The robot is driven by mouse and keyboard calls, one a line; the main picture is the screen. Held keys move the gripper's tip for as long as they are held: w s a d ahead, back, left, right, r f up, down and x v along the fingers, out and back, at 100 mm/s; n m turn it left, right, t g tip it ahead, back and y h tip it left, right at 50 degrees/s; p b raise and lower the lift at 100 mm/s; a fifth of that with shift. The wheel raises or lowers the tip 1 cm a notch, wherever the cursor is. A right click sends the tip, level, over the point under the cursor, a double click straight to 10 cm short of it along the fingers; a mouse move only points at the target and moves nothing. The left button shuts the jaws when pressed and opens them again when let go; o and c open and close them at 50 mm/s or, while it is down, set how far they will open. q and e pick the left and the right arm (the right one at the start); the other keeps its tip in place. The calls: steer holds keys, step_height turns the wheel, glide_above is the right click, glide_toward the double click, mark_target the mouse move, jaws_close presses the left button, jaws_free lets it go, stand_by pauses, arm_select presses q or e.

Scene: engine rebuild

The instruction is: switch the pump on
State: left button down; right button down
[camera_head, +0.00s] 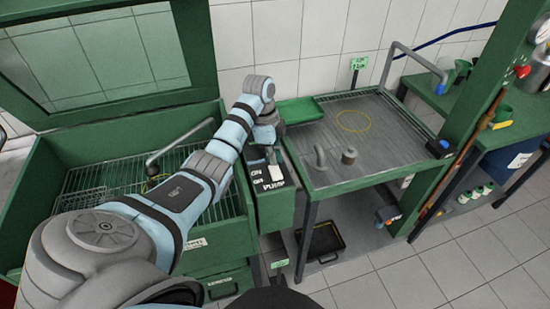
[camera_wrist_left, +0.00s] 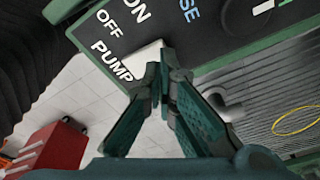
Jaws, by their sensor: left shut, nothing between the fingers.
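The pump control panel (camera_head: 267,186) is a black plate marked PUMP on a green box, between the wash basin and the metal-topped table. In the left wrist view the panel (camera_wrist_left: 107,35) shows the words ON, OFF and PUMP. A white rocker or lever (camera_wrist_left: 146,58) sits beside the lettering; its setting cannot be told. My left gripper (camera_head: 271,155) is over the panel, and in the wrist view its shut fingertips (camera_wrist_left: 160,68) are at the white piece. Whether they touch it is unclear. My right gripper is out of view.
The green wash basin (camera_head: 40,190) with a wire grate and raised lid (camera_head: 100,55) is at left. The slatted metal table (camera_head: 385,150) at right carries a bent pipe (camera_head: 320,157) and a small grey part (camera_head: 349,156). A green tray (camera_head: 300,110) lies behind the panel.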

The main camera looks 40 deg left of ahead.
mark_target(273, 167)
arm_select(q)
steer(key=shift+f+b, duration=0.5)
steer(key=shift+f, duration=0.5)
stand_by(0.3)
step_height(273, 167, up, 7)
steer(key=p, duration=0.7)
steer(key=shift+r, duration=0.15)
